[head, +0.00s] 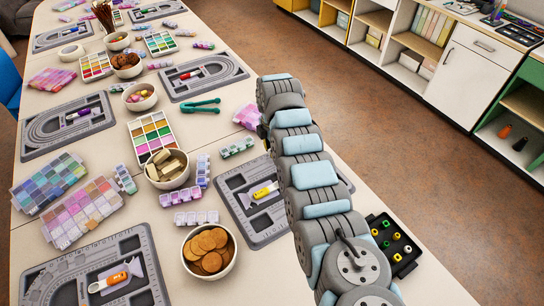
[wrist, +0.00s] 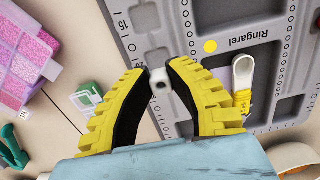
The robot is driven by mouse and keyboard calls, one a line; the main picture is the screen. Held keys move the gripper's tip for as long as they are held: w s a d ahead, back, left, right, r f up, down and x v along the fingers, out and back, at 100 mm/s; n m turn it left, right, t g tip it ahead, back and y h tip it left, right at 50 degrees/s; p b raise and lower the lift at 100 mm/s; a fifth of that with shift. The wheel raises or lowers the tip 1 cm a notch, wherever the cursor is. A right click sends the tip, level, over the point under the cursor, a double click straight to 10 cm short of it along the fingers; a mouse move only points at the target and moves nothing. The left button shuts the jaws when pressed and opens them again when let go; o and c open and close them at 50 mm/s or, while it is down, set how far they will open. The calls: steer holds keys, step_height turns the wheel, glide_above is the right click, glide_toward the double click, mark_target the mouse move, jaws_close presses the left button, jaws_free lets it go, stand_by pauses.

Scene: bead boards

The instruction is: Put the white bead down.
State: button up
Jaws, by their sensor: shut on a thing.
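The white bead (wrist: 160,80) shows in the wrist view, with a dark hole facing the camera. My gripper (wrist: 157,78) has yellow ribbed fingers with black pads, and their tips are shut on the bead. A grey bead board (wrist: 192,22) lies beneath, and the bead appears over its left edge strip. Its height above the board is hard to tell. In the head view, the likely same board (head: 235,213) lies left of my arm. My arm hides the gripper and the bead there.
A yellow-handled scoop (head: 265,192) lies on the board. A black tray of beads (head: 399,256) is right of my arm. A pink bead box (wrist: 20,75) and teal pliers (wrist: 14,150) lie left of the gripper. A bowl of wafers (head: 228,267) stands in front of the board.

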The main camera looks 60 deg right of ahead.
mark_target(272, 160)
step_height(272, 160, down, 3)
steer(key=shift+w+b, duration=0.15)
steer(key=shift+b, duration=0.8)
steer(key=shift+f, duration=0.25)
steer(key=shift+f, duration=0.2)
steer(key=o, duration=0.6)
steer(key=shift+o, duration=0.2)
step_height(272, 160, up, 12)
steer(key=p, duration=0.3)
steer(key=shift+r+p, duration=0.25)
steer(key=shift+p, duration=0.05)
